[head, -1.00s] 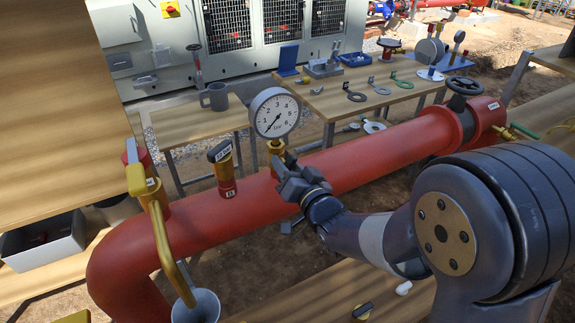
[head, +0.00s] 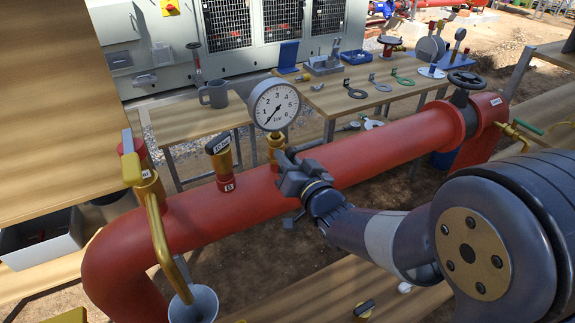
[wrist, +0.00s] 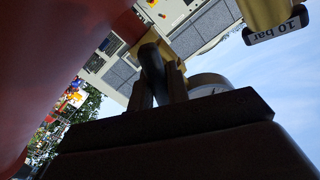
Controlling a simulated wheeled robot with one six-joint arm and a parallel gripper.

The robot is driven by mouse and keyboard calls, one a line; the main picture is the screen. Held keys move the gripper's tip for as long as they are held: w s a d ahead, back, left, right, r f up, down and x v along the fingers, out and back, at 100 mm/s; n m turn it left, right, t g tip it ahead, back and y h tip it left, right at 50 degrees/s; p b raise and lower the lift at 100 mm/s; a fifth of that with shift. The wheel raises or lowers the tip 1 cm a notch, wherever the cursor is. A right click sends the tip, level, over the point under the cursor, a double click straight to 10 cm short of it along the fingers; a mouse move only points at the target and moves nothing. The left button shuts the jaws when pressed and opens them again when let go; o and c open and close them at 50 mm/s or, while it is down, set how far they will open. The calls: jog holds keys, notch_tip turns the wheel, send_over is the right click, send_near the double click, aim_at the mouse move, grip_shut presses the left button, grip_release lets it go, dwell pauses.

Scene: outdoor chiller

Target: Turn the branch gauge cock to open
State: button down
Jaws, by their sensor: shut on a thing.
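The branch gauge (head: 274,104) has a white dial marked in bar. Its needle points to the lower left. It stands on a brass fitting, the gauge cock (head: 275,141), on top of the red pipe. My gripper (head: 283,160) is at the cock's near side, just below the dial. In the wrist view a dark lever (wrist: 151,62) sits between my gripper's fingers (wrist: 155,88), and the fingers are shut on it. The gauge's pale rim (wrist: 208,82) shows behind them. The lever's exact angle is mostly hidden by the gripper in the head view.
The red pipe (head: 345,158) runs close under my gripper. A brass valve with a black tag (head: 221,160) stands left of the gauge, and its "10 bar" tag (wrist: 277,30) shows in the wrist view. A bent brass pipe (head: 160,235) is further left. A workbench (head: 345,98) stands behind.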

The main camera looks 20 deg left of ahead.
jog(key=n+b, duration=0.1)
jog(key=b, duration=0.1)
jog(key=n+b, duration=0.2)
jog(key=b, duration=0.1)
jog(key=shift+f, duration=0.25)
jog(key=shift+s+r+n+b, duration=0.1)
jog(key=shift+r+n+b, duration=0.1)
jog(key=shift+n+b, duration=0.95)
jog(key=c, duration=1.4)
grip_release()
jog(key=shift+o, duration=0.2)
jog(key=b+v, duration=0.1)
jog(key=v, duration=0.9)
jog(key=shift+s+d, duration=0.2)
jog(key=shift+d, duration=0.05)
jog(key=shift+a, duration=0.1)
